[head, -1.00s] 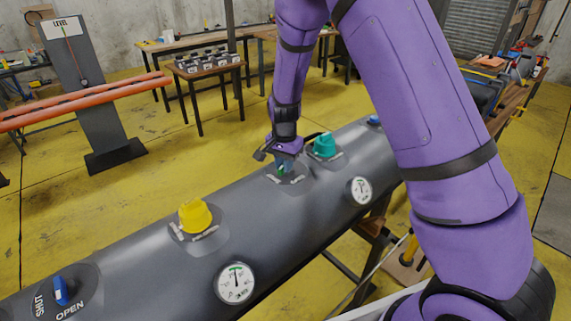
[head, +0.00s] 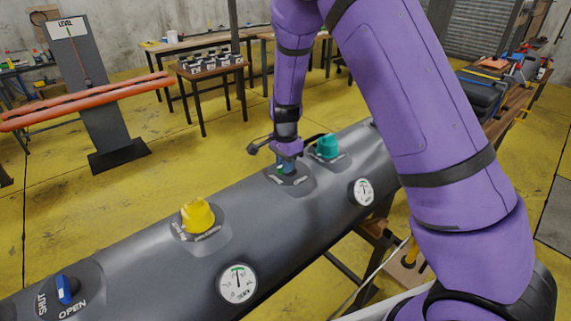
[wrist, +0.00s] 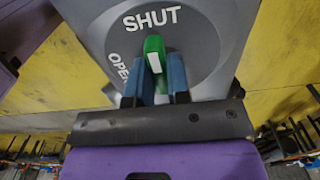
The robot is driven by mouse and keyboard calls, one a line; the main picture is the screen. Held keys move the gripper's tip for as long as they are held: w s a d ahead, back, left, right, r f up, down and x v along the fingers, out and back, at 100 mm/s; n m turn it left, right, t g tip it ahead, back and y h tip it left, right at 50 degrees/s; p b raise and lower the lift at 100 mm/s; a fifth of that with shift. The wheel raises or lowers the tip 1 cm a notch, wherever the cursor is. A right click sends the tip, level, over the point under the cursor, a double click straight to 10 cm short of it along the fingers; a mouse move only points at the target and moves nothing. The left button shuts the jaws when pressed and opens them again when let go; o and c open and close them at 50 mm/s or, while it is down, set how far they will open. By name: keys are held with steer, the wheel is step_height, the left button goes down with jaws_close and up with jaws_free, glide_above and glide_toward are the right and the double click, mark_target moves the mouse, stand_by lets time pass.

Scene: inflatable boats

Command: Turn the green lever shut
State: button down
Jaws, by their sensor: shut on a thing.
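The green lever (wrist: 154,48) sits on a dark round plate (wrist: 205,45) marked SHUT and OPEN. In the wrist view its far end lies just below the word SHUT, and OPEN is to its left. My gripper (wrist: 159,68) has its blue fingers on either side of the lever and is shut on it. In the head view my gripper (head: 286,165) reaches down onto the top of the dark tube, and only a bit of the green lever (head: 280,170) shows; the fingers hide most of it.
The dark inflatable tube (head: 130,262) also bears a yellow valve (head: 197,215), a teal valve (head: 327,147), a blue lever (head: 65,289) and white gauges (head: 238,284). A stand with a LEVEL sign (head: 68,28) and tables are behind, across open yellow floor.

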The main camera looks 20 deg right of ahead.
steer(key=c, duration=1.1)
jaws_free()
step_height(320, 180, up, 11)
steer(key=shift+f, duration=0.1)
steer(key=s+d+r+n+t+y, duration=0.1)
steer(key=s+d+r+n, duration=0.2)
steer(key=s+r, duration=0.45)
steer(key=s+d+r+n+t+y, duration=0.1)
steer(key=s+d+r+n, duration=0.2)
steer(key=s+r, duration=0.5)
steer(key=s+d+r+n+t, duration=0.1)
steer(key=s+n, duration=0.1)
steer(key=s, duration=0.4)
steer(key=s+d+r+n+t+h, duration=0.1)
steer(key=s+r+n, duration=0.1)
steer(key=s, duration=0.4)
steer(key=s+r+n+t+h, duration=0.1)
steer(key=s+r+n, duration=0.1)
steer(key=s, duration=0.4)
steer(key=shift+s+d+n, duration=0.1)
steer(key=shift+d+n, duration=0.3)
steer(key=shift+n, duration=0.4)
